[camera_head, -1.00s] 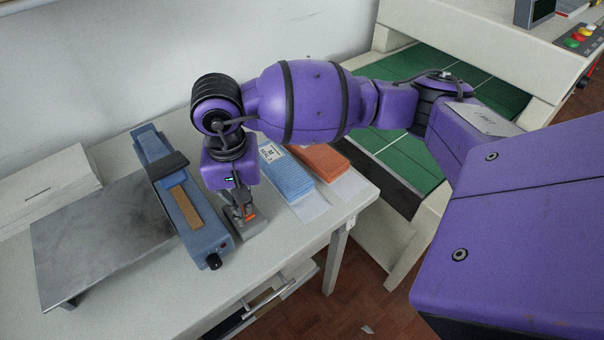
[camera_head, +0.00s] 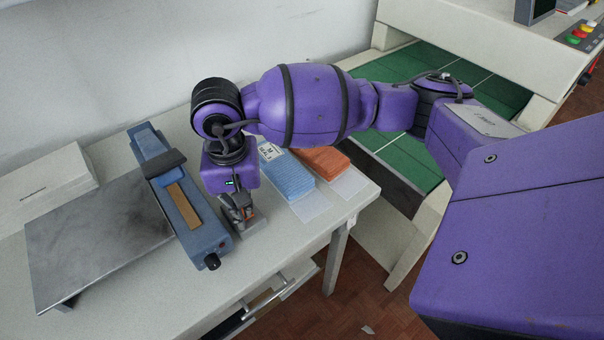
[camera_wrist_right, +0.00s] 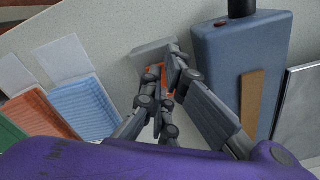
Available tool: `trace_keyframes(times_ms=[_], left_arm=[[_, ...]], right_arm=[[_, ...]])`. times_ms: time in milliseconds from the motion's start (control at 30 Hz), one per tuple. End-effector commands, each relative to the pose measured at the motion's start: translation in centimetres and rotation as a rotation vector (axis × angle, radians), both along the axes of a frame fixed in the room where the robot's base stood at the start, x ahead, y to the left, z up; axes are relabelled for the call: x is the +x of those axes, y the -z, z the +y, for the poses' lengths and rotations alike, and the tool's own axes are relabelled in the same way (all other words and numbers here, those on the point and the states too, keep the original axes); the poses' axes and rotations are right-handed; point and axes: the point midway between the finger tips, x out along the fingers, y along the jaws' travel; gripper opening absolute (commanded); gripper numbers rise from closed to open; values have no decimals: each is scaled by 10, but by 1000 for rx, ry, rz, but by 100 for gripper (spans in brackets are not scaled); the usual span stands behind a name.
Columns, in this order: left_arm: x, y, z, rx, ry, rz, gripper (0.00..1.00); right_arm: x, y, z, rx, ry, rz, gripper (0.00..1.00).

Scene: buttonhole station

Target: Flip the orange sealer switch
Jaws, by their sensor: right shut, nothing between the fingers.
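The orange switch (camera_wrist_right: 154,71) sits on a small grey box (camera_wrist_right: 150,52) in the right wrist view, partly covered by my fingers. In the head view the grey box (camera_head: 252,229) stands on the table just right of the blue sealer (camera_head: 197,214), and little orange shows there. My right gripper (camera_head: 243,220) points down over the box. It is shut and empty, with its fingertips (camera_wrist_right: 172,62) at the switch. I cannot tell whether they touch it. My left gripper is not in view.
Blue packs (camera_head: 288,178) and orange packs (camera_head: 322,160) lie to the right of the box. The table's front edge is close to the box.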

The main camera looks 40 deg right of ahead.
Motion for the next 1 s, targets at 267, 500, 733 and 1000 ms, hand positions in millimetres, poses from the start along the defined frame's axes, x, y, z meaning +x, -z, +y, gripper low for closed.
trace_keyframes(times_ms=[267, 500, 733, 1000], left_arm=[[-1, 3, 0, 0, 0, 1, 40], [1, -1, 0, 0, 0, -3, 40], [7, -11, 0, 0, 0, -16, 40], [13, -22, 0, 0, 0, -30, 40]], right_arm=[[1, 4, 0, 0, -1, -4, 0], [1, -2, 0, 0, 0, -2, 0], [2, -22, 0, -1, -1, -6, 0], [2, -44, 0, 0, 0, -8, 0]])
